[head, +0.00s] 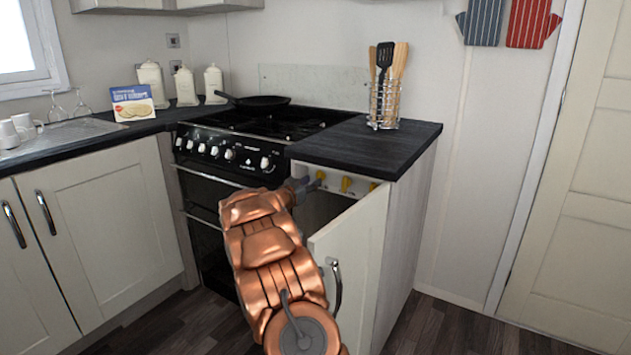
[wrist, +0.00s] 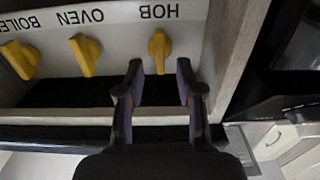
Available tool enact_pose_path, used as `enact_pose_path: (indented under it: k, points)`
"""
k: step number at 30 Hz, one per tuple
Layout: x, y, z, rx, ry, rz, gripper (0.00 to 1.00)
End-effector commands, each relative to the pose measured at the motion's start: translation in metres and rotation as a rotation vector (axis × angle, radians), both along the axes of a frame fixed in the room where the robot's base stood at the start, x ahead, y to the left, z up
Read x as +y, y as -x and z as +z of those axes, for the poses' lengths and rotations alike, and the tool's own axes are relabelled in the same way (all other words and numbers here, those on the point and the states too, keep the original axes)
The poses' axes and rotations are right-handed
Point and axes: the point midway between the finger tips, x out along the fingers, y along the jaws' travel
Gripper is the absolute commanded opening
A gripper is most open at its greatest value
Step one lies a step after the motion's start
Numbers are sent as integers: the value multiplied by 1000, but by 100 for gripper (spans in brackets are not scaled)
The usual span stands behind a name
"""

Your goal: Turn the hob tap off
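The hob tap (wrist: 159,50) is a yellow lever on a white panel under the word HOB, which shows upside down in the wrist view. Its handle lies nearly upright in that picture. In the head view it is the leftmost yellow tap (head: 320,175) inside the open cupboard. My gripper (wrist: 160,82) is open, with one finger on either side of the line of the tap. The fingertips are just short of it, with no contact visible. In the head view, my gripper (head: 301,187) is at the cupboard's opening, partly hidden by my copper-coloured arm.
The oven tap (wrist: 86,54) and boiler tap (wrist: 20,60) are beside the hob tap. The cupboard door (head: 352,255) stands open to the right of my arm. The black cooker (head: 225,150) is on the left, and a dark worktop (head: 365,148) is above.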

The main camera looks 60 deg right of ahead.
Motion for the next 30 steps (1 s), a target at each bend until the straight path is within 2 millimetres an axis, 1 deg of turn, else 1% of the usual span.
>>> enact_pose_path:
  k: [1, 3, 9, 14, 21, 22, 23, 30]
  points:
    - [-7, 1, 0, -3, 2, -2, 36]
    - [-15, 0, 2, -5, 4, -3, 36]
    - [-28, 0, 1, -3, 2, -2, 36]
    - [-32, -2, 2, -2, 2, 1, 36]
    - [-32, -2, 2, -2, 2, 1, 36]
    - [-32, -2, 2, -2, 2, 1, 35]
    - [-32, -2, 2, -2, 2, 1, 32]
    - [-32, -2, 2, -2, 2, 1, 7]
